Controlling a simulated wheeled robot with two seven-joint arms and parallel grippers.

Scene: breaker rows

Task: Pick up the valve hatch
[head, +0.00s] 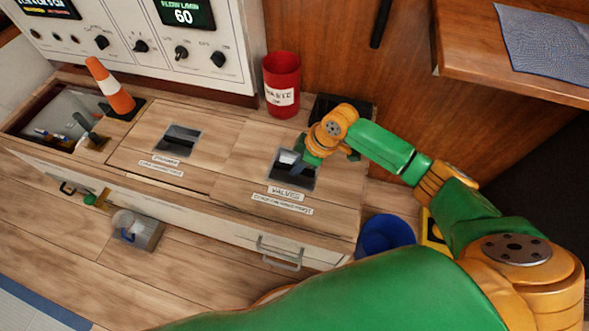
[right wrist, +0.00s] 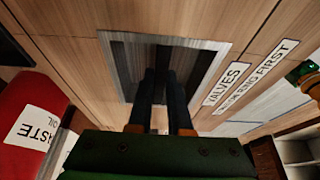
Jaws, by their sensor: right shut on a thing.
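The valve hatch (head: 240,178) is a square wooden panel in the counter top, marked by a label reading VALVES (head: 286,192). It lies flat, flush with the counter. A recessed metal handle pocket (head: 304,182) sits in it. My right gripper (head: 295,168) reaches down into this pocket. In the right wrist view my dark fingers (right wrist: 162,92) are close together inside the metal frame (right wrist: 118,66), shut on the hatch's handle; the handle itself is mostly hidden by the fingers. My left gripper is not in view.
A red waste bin (head: 282,88) stands behind the hatch. Left of it is another hatch with its own pocket (head: 180,140), then an orange cone (head: 112,88) and an open compartment (head: 50,118). A blue bucket (head: 386,236) is right of the counter. A wooden shelf (head: 480,55) overhangs at upper right.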

